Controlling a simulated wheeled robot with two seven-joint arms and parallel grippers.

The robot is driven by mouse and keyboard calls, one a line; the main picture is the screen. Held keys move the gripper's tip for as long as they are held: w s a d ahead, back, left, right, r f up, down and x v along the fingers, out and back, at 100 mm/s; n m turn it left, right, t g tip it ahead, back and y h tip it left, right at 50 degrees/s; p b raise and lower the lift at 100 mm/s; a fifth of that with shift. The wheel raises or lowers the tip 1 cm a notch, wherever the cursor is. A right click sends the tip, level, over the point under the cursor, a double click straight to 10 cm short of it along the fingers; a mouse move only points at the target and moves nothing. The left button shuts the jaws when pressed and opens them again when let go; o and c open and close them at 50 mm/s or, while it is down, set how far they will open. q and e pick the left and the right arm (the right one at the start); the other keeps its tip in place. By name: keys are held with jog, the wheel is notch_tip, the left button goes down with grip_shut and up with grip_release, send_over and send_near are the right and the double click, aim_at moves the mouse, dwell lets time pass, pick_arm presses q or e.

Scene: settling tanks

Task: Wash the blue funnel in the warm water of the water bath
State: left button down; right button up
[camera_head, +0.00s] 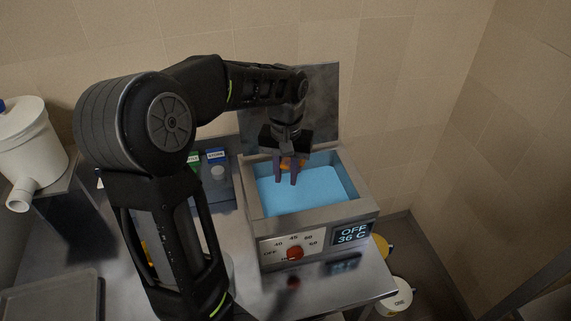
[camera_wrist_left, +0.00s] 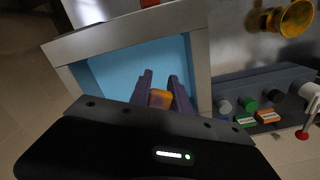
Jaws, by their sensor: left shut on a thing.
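The water bath (camera_head: 265,228) is an open metal box of light blue water (camera_head: 325,190); its raised lid (camera_head: 322,105) stands behind. Its display (camera_head: 352,234) reads OFF and 36 C, beside a red knob (camera_head: 295,253). My left gripper (camera_head: 286,181) points down over the bath and is shut on a small orange thing (camera_head: 292,163). The orange thing (camera_wrist_left: 161,98) also shows between the fingers in the left wrist view. Whether the fingertips touch the water I cannot tell. I see no clearly blue funnel. My right gripper is not in view.
A dark block with labelled knobs (camera_head: 218,188) stands left of the bath. A white bucket with a spout (camera_head: 30,145) is far left, a grey tray (camera_head: 55,300) at lower left. A yellow cup-shaped thing (camera_wrist_left: 296,18) shows in the wrist view. Buckets (camera_head: 396,297) stand on the floor right.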

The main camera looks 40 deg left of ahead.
pick_arm(q)
jog(key=shift+f, duration=0.15)
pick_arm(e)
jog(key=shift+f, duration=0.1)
pick_arm(q)
jog(key=shift+f+b, duration=6.4)
jog(key=shift+f, duration=2.1)
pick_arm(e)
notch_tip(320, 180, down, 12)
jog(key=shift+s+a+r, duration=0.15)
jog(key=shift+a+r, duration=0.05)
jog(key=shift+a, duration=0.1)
pick_arm(q)
jog(key=shift+a, duration=0.15)
jog(key=shift+w+a, duration=0.4)
jog(key=shift+a, duration=0.05)
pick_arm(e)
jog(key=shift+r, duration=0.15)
pick_arm(q)
jog(key=shift+d, duration=0.1)
jog(key=shift+s+d, duration=0.45)
jog(key=shift+d, duration=0.1)
